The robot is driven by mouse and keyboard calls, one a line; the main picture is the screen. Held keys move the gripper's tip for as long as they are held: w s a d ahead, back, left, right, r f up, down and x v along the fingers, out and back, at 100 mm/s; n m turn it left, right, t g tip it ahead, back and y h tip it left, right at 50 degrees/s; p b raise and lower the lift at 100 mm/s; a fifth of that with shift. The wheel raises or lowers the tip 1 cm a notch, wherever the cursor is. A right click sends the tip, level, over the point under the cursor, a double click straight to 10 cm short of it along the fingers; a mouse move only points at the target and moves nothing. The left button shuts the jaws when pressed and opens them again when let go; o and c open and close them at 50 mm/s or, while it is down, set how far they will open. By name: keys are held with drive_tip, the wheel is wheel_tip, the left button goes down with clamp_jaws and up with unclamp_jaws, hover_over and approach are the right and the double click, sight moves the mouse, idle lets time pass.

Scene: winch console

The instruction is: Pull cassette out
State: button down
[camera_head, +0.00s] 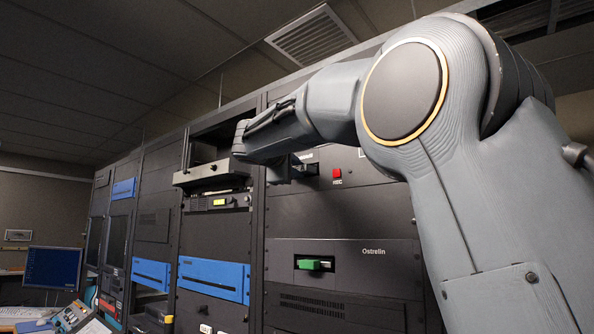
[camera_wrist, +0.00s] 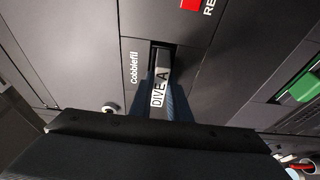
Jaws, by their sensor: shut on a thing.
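A grey cassette (camera_wrist: 161,72) with a white label reading "DIVE A" shows in the wrist view at a dark slot in the panel marked "Cobblefil". My gripper (camera_wrist: 170,102) is shut on this cassette at the slot. The dark gripper body covers the lower part of that view, and how far the cassette sits in the slot is hard to tell. In the head view my gripper (camera_head: 290,168) is at the upper panel, left of a red REC button (camera_head: 337,172). The cassette itself is hidden there behind my gripper and arm.
A green cassette (camera_head: 317,265) sits in the lower "Ostrelin" slot; its green end also shows in the wrist view (camera_wrist: 302,88). A grey ledge (camera_head: 210,174) juts out of the rack left of my gripper. A round knob (camera_wrist: 110,108) is near the gripper.

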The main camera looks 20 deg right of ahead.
drive_tip(key=shift+s+a+b, duration=0.5)
drive_tip(key=shift+s+a, duration=0.35)
drive_tip(key=shift+a, duration=0.3)
drive_tip(key=shift+s+a+b, duration=0.45)
drive_tip(key=shift+s+a, duration=0.4)
drive_tip(key=shift+a, duration=0.25)
drive_tip(key=shift+a, duration=0.1)
drive_tip(key=shift+s+a+b, duration=0.55)
drive_tip(key=shift+s+a, duration=0.3)
drive_tip(key=shift+a, duration=0.3)
